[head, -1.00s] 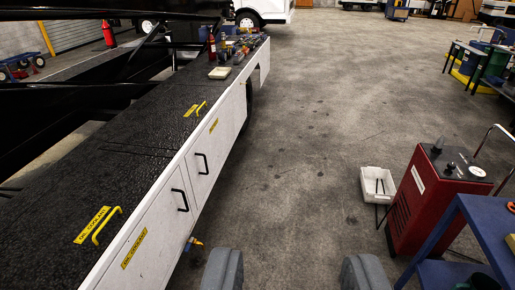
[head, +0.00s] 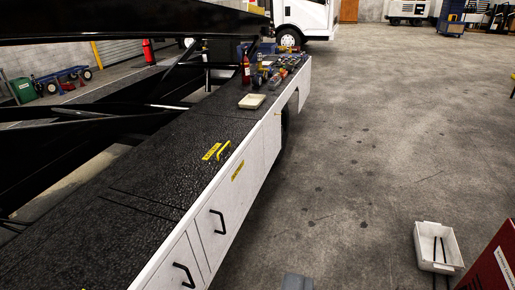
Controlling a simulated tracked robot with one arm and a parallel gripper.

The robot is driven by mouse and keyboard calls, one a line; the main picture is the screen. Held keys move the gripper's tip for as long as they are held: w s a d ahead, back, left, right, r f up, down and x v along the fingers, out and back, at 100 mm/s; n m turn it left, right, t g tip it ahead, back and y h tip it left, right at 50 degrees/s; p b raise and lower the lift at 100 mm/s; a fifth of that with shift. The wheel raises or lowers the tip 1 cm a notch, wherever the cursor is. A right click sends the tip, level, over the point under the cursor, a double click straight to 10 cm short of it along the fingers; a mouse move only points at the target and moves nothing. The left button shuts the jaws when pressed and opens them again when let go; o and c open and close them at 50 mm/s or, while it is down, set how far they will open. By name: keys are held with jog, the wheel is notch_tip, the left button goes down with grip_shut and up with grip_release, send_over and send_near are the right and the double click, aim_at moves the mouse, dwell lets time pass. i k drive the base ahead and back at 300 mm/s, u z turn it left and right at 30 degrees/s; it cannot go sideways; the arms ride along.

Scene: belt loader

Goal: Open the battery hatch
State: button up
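The long white side cabinet (head: 262,160) of the loader has a black textured top. A yellow lift handle (head: 224,150) stands on that top beside a yellow label (head: 210,152); another yellow label (head: 238,171) is on the white side below. The lettering is too small to read, so I cannot confirm which is the battery hatch. The lid around this handle lies flat and closed. A small grey piece, apparently my gripper (head: 298,282), shows at the bottom edge, right of the cabinet and apart from the handle. Its fingers are mostly out of frame.
Black door handles (head: 217,221) stick out from the cabinet's side. A white tray (head: 252,101), a red extinguisher (head: 246,70) and tools lie farther along the top. A white bin (head: 438,247) and a red machine (head: 491,262) stand at the lower right. The middle floor is clear.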

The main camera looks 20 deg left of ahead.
aim_at(176, 173)
jog(key=u, duration=0.05)
jog(key=i, duration=3.55)
jog(key=u, duration=2.05)
